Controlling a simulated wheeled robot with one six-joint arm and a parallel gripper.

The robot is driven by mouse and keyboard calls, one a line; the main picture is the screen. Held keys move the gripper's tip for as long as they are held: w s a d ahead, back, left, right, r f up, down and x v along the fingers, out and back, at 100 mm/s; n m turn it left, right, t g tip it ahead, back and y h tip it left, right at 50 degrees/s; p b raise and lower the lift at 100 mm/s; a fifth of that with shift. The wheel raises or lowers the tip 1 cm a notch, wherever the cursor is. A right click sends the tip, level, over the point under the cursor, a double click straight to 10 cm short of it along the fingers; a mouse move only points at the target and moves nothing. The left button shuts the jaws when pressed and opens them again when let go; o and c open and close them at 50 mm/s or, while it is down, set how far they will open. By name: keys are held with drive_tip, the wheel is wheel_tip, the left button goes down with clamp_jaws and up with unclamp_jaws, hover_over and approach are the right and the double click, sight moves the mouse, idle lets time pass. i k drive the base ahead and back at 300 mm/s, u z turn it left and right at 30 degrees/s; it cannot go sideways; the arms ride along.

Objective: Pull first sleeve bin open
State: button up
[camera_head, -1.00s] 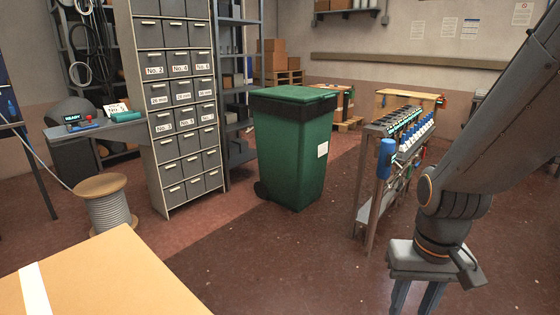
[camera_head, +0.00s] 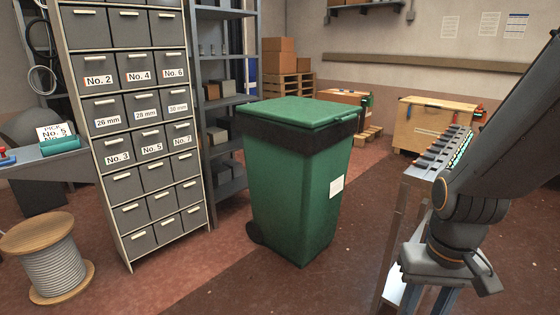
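A tall grey cabinet of pull-out bins (camera_head: 207,205) stands at the left, with several rows of three bins and pale handles. Rows above and below carry "No." labels. All bins look shut. Which one is the first sleeve bin I cannot tell. My gripper (camera_head: 426,302) points down at the lower right, far from the cabinet; its blue-grey fingers stand apart with nothing seen between them, tips cut off by the frame.
A green wheeled waste bin (camera_head: 290,190) stands between the cabinet and my arm. A cable spool (camera_head: 50,262) is at the lower left, below a grey table (camera_head: 60,165) with a sign (camera_head: 53,132). A narrow rack (camera_head: 398,225) stands beside my arm. Floor before the cabinet is clear.

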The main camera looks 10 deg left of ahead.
sight(102, 117)
drive_tip(key=i, duration=0.95)
drive_tip(key=u, duration=2)
drive_tip(key=i, duration=2.2)
drive_tip(key=z, duration=1.15)
